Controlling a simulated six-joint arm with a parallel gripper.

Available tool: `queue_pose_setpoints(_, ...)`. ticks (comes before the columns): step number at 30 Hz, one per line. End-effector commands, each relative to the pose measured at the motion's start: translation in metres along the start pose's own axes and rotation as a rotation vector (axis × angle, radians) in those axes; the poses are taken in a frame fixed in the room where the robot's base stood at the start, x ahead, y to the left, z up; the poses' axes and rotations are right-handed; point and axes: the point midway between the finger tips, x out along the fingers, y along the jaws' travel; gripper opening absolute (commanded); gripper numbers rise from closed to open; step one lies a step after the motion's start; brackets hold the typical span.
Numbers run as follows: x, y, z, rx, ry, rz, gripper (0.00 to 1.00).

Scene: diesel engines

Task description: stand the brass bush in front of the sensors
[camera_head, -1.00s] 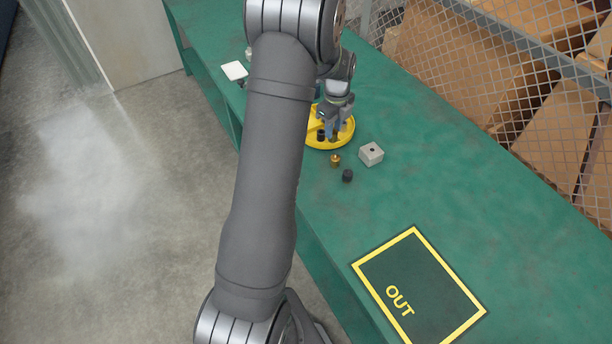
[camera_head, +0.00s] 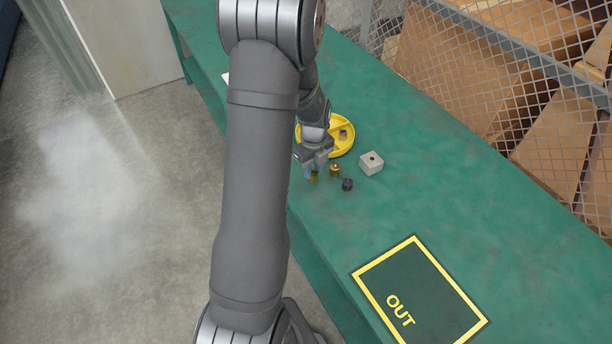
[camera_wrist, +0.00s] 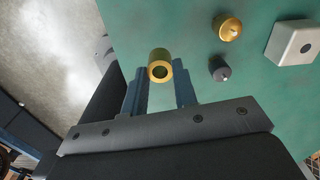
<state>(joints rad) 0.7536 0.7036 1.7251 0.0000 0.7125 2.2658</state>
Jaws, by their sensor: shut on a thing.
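My gripper (camera_head: 313,172) is shut on the brass bush (camera_wrist: 160,66), a hollow gold cylinder whose open end faces the wrist camera. In the head view the bush (camera_head: 314,178) shows just below the fingertips, left of the two small parts that look like the sensors. One is a brass-coloured piece (camera_head: 335,170) with a small tip, also in the wrist view (camera_wrist: 230,29). The other is a dark grey piece (camera_head: 347,185), also in the wrist view (camera_wrist: 219,71). I cannot tell whether the bush touches the bench.
A yellow round tray (camera_head: 347,148) with a grey part (camera_head: 343,133) in it stands behind my gripper. A pale block with a hole (camera_head: 371,163) is right of the sensors. The yellow-framed OUT mat (camera_head: 420,295) is empty. The green bench (camera_head: 450,210) between is clear.

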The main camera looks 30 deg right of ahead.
Motion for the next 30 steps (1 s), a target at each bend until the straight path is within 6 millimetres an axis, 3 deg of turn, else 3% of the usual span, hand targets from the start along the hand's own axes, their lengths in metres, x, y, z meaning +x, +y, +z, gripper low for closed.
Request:
queue_pose_setpoints(6, 0.015, 0.006, 0.024, -0.001, 0.001, 0.001, 0.0)
queue_pose_setpoints(11, 0.025, 0.006, 0.025, 0.0, 0.001, 0.001, 0.0)
queue_pose_setpoints(18, 0.055, 0.006, 0.025, 0.0, 0.001, 0.001, 0.0)
queue_pose_setpoints(29, 0.059, 0.006, 0.025, 0.0, 0.001, 0.001, 0.0)
queue_pose_setpoints(30, 0.059, 0.006, 0.025, 0.0, 0.0, 0.0, 0.32)
